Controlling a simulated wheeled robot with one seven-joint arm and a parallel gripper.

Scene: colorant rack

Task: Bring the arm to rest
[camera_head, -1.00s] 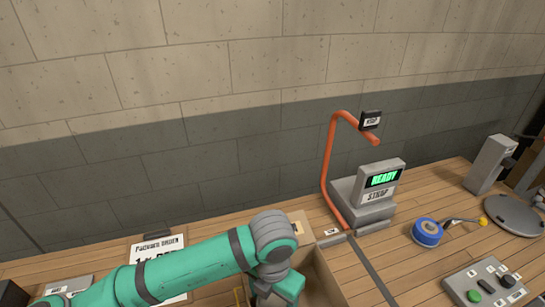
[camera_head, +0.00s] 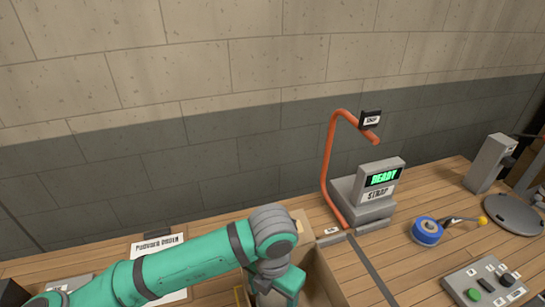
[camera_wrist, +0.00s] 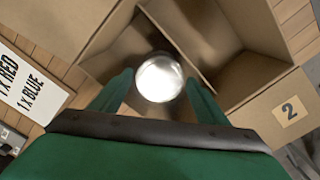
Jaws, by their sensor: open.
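My gripper (camera_wrist: 159,90) is open, with its two green fingertips apart in the wrist view. A round, shiny silver can top (camera_wrist: 160,77) shows between and beyond the fingertips, inside an open cardboard box (camera_wrist: 255,105). I cannot tell how far below the fingertips it is, or whether they touch it. In the head view my green arm reaches in from the lower left, over the box (camera_head: 318,280), and hides much of it. The fingertips are out of sight there.
A grey strap machine (camera_head: 362,200) reading READY, with an orange arch (camera_head: 328,160), stands behind the box. A blue reel (camera_head: 427,231) and a button panel (camera_head: 487,285) are to the right. An order sheet (camera_wrist: 30,85) lies beside the box. Open wood shows right of the box.

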